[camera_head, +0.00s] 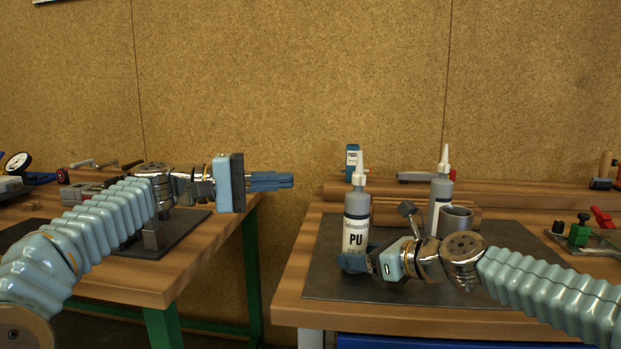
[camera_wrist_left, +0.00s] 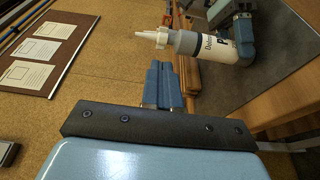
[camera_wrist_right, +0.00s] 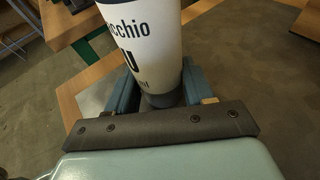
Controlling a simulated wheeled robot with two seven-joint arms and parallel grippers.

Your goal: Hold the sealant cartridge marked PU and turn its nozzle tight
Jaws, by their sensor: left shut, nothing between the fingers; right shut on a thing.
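The sealant cartridge marked PU (camera_head: 355,232) stands upright over the dark mat on the right bench, its white nozzle (camera_head: 360,168) on top. My right gripper (camera_head: 352,262) is shut around the cartridge's lower part; the cartridge also fills the right wrist view (camera_wrist_right: 148,45) between the two fingers. My left gripper (camera_head: 290,181) is shut and empty, pointing right in the gap between the benches, left of the nozzle and at about its height. In the left wrist view the cartridge (camera_wrist_left: 205,46) and nozzle (camera_wrist_left: 152,37) lie beyond the left fingertips (camera_wrist_left: 163,66), apart from them.
A second grey cartridge with a white nozzle (camera_head: 440,192) stands behind my right wrist, beside a grey metal cup (camera_head: 456,219). A small blue bottle (camera_head: 352,158) stands at the back. The left bench (camera_head: 150,284) holds tools. The space between left gripper and nozzle looks clear.

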